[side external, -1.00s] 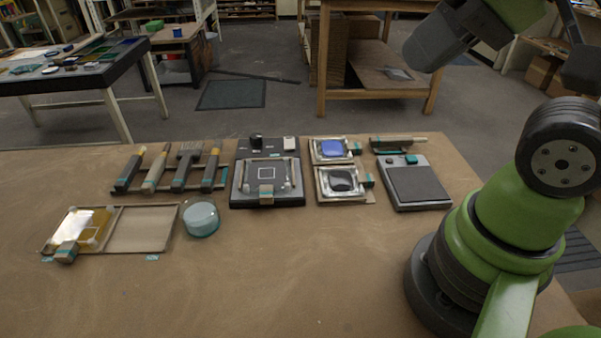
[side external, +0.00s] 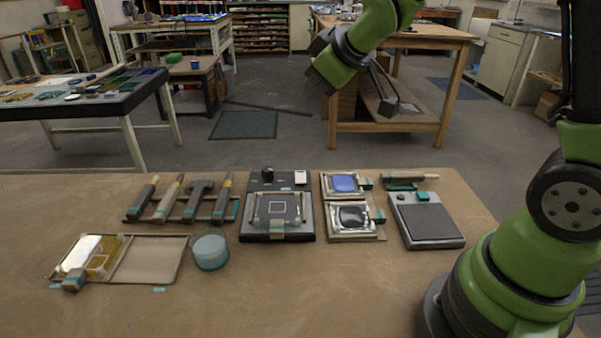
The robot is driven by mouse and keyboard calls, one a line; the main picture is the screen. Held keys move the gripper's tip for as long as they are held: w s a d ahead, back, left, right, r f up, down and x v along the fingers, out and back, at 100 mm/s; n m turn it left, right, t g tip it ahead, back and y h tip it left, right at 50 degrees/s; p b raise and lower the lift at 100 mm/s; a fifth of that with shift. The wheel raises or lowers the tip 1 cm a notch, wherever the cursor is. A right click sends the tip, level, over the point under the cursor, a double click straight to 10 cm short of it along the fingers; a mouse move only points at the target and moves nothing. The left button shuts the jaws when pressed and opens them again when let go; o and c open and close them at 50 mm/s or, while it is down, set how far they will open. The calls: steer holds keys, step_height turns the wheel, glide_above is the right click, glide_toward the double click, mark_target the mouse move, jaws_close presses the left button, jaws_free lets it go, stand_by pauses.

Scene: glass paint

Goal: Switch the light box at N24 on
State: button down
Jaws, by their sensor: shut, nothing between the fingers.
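The dark box (side external: 249,225) in the middle of the bench, which I take for the light box, has a pale square outline on its top. A black knob (side external: 268,173) and a small white switch (side external: 300,178) sit along its back edge. Its label is too small to read, and I cannot tell from its top whether it is lit. My gripper (side external: 388,106) shows as a slim dark shape hanging below my green wrist, high up and apart from the box, up and to its right. It is shut and empty.
Several handled tools (side external: 190,200) lie on a rack left of the box. A teal round pot (side external: 210,253) and a two-part tray (side external: 150,262) are at front left. Two framed trays (side external: 352,236) and a dark flat device (side external: 430,222) stand right. The front bench is clear.

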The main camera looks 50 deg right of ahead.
mark_target(300, 175)
steer(key=w+d+f+n, duration=0.1)
steer(key=w+f+n, duration=0.1)
steer(key=f, duration=0.4)
steer(key=w+d+f+n+t, duration=0.1)
steer(key=w+d+f+n, duration=0.1)
steer(key=w+f, duration=0.3)
steer(key=shift+w+d+f+n, duration=0.2)
steer(key=shift+w+f+n, duration=0.1)
steer(key=shift+f+n, duration=0.3)
steer(key=shift+w+d+f, duration=0.1)
steer(key=shift+f, duration=1.3)
steer(key=shift+w+d+f, duration=0.15)
steer(key=shift+f, duration=1.3)
steer(key=shift+w+d+f, duration=0.1)
steer(key=shift+f, duration=1.3)
steer(key=shift+f, duration=0.4)
steer(key=shift+d+f, duration=0.1)
steer(key=shift+f, duration=0.2)
steer(key=shift+r, duration=0.75)
